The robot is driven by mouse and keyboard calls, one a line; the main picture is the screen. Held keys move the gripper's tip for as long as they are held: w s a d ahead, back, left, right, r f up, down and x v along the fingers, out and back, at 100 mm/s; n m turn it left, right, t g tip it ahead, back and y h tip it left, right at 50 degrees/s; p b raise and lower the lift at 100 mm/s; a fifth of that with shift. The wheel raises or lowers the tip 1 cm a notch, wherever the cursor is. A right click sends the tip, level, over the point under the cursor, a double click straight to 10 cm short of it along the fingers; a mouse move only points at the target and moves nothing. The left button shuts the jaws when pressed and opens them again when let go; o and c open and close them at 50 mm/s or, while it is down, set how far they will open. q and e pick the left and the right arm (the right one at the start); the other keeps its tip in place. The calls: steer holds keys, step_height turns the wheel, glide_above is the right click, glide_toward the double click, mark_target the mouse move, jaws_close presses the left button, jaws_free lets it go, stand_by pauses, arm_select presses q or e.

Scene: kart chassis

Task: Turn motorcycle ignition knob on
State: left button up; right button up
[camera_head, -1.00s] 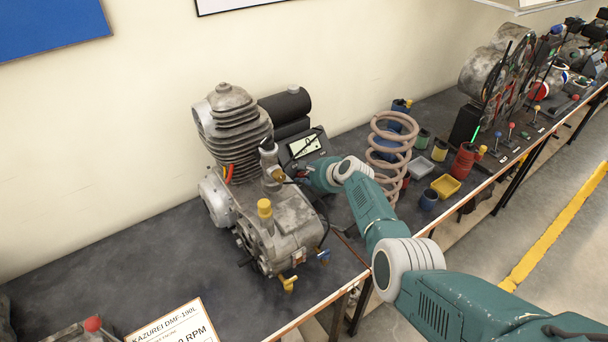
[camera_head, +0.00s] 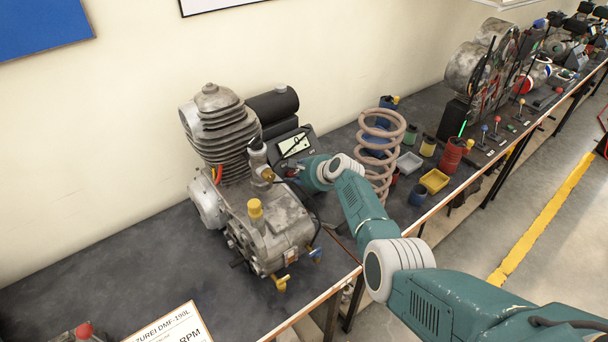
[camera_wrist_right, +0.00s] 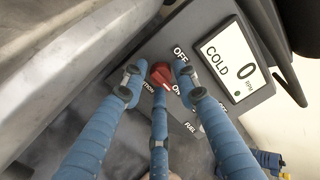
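The ignition knob (camera_wrist_right: 162,74) is a small red dial on the grey control panel (camera_wrist_right: 205,22), with OFF and ON printed beside it. My right gripper (camera_wrist_right: 159,72) has its blue fingers spread around the knob, one on each side and a third below. Small gaps seem to show at the side fingers; contact with the lower finger is unclear. In the head view, my right gripper (camera_head: 291,170) reaches the panel beside the grey engine (camera_head: 270,225), and the knob is hard to make out. My left gripper is out of view.
The panel's display (camera_wrist_right: 231,62) reads COLD and 0. A coiled spring (camera_head: 381,160) stands right of my right forearm. Small cups and a yellow tray (camera_head: 434,181) lie beyond it. A sign (camera_head: 170,330) stands at the front of the dark bench.

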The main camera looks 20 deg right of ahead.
steer(key=v, duration=1.1)
steer(key=shift+s, duration=0.2)
